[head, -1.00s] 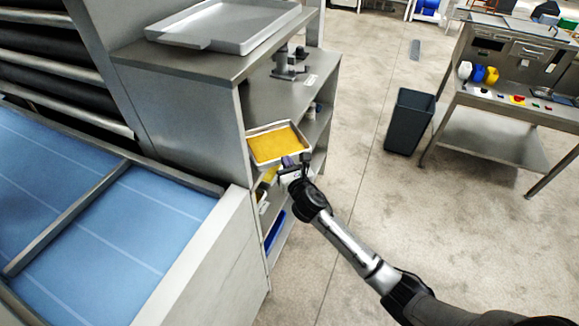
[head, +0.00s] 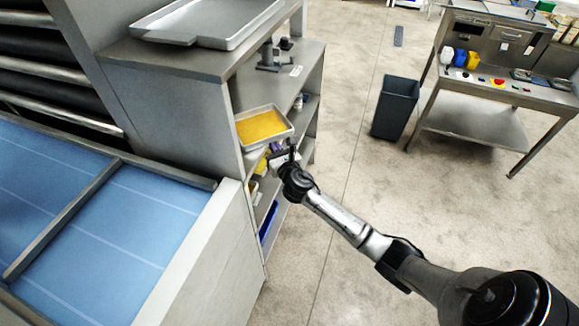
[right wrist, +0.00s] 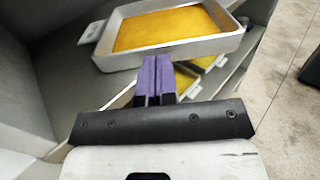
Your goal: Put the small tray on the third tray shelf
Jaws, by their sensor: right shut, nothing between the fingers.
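The small tray (head: 291,134) is a shallow metal tray with a flat yellow layer in it. It sits at a shelf level of the grey shelf unit, near the open side, and appears slightly tilted. It also shows at the top of the right wrist view (right wrist: 205,47). My right gripper (head: 287,152) is just outside the tray's near wall. Its purple fingers (right wrist: 156,72) are shut and empty, and their tips overlap that wall in the right wrist view. I cannot tell whether they touch it. My left gripper is not in view.
The grey shelf unit (head: 185,95) carries a large grey tray (head: 185,38) on top. Lower shelves hold yellow items and a blue item (head: 268,222). A blue-bedded machine (head: 120,225) stands left.

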